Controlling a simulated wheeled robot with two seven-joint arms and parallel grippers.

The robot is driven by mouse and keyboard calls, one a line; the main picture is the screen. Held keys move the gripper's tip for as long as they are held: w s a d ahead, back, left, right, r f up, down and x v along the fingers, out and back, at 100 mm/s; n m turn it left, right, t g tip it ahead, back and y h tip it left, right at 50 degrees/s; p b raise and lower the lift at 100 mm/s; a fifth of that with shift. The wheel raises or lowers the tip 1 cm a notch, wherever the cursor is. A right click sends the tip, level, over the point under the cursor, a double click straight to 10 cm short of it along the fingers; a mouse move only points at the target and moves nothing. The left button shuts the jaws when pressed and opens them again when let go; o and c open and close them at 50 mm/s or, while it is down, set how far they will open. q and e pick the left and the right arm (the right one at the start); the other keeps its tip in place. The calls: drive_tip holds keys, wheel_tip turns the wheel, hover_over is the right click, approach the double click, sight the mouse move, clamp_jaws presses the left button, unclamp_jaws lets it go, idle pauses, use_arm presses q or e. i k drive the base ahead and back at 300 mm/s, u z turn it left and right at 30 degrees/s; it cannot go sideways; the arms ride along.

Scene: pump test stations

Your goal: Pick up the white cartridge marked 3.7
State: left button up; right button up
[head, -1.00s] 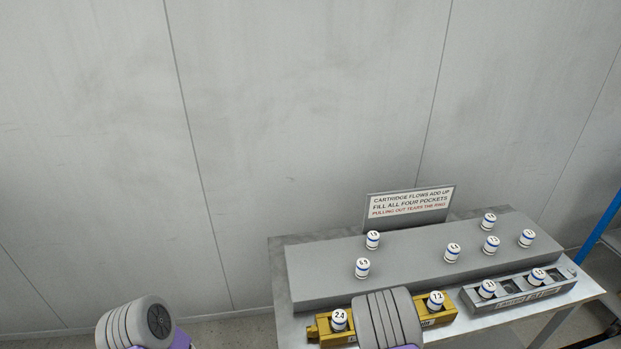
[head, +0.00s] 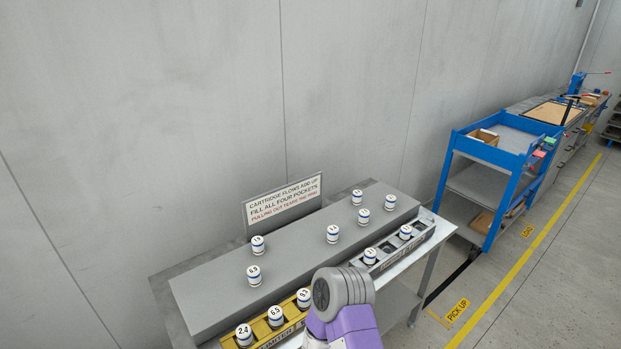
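Several white cartridges with blue bands stand on a grey raised block (head: 205,293); their small labels are hard to read, and I cannot tell which is marked 3.7. Two stand at its left, a front one (head: 254,275) and a back one (head: 258,245). Towards its right are others (head: 333,234), (head: 363,216), (head: 357,197), (head: 390,202). The yellow rack (head: 268,330) in front holds cartridges that seem to read 2.4 (head: 244,335), 6.5 (head: 275,316) and 5.3 (head: 304,298). A grey rack (head: 408,258) holds two more (head: 370,256), (head: 405,232). Neither gripper shows.
My purple and grey arm link hides the yellow rack's right end. A sign (head: 284,200) stands behind the block against the wall. A blue cart (head: 497,155) stands to the right, with open floor (head: 490,290) in front, marked by a yellow line.

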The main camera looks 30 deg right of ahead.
sight(390, 200)
drive_tip(key=z, duration=3.1)
drive_tip(key=i, duration=3.8)
drive_tip(key=u, duration=2.35)
